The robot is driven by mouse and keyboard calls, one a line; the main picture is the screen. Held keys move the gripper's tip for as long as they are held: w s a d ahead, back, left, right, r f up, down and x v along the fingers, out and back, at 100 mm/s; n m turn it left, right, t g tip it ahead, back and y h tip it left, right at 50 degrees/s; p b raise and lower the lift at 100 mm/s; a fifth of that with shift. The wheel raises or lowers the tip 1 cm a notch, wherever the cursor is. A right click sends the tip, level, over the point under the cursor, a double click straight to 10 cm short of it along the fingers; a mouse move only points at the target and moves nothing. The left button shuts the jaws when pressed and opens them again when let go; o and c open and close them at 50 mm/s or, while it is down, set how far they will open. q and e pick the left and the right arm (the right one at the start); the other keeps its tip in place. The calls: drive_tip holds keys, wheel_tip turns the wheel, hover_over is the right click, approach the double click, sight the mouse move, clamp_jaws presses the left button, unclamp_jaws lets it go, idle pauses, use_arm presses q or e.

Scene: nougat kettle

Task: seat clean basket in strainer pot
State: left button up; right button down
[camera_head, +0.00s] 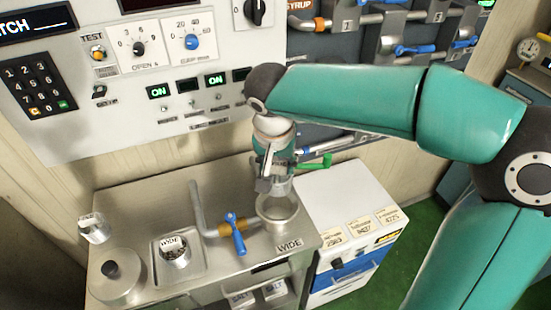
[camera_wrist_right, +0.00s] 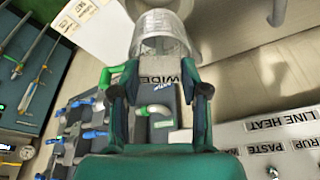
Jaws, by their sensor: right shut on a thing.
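My right gripper (camera_head: 272,172) is shut on a pale, see-through mesh basket (camera_head: 280,186). The basket hangs just above the open round strainer pot (camera_head: 277,212) on the steel counter, by a "WIDE" label. In the right wrist view, the basket (camera_wrist_right: 163,38) sits beyond the two dark fingers (camera_wrist_right: 160,90), with a "WIDE" tag between them. The basket's lower end overlaps the pot's back rim in the head view; I cannot tell whether they touch. My left gripper is not in view.
A basket with dark contents (camera_head: 174,252) stands in a recessed tray on the counter. A small canister (camera_head: 94,228) and a lidded round vessel (camera_head: 116,278) are at the left. A pipe with a blue valve handle (camera_head: 236,233) stands left of the pot. A white cabinet (camera_head: 350,215) is at the right.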

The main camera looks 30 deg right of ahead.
sight(277, 176)
drive_tip(key=shift+f+b, duration=2)
drive_tip(key=shift+f, duration=0.8)
drive_tip(key=shift+f+b, duration=1.65)
drive_tip(key=shift+s+f+b, duration=0.15)
drive_tip(key=shift+f+b, duration=0.05)
drive_tip(key=shift+b, duration=0.25)
drive_tip(key=shift+f+b, duration=1.35)
drive_tip(key=shift+b, duration=0.25)
idle(0.5)
idle(0.3)
drive_tip(key=c, duration=0.5)
unclamp_jaws()
drive_tip(key=o, duration=0.5)
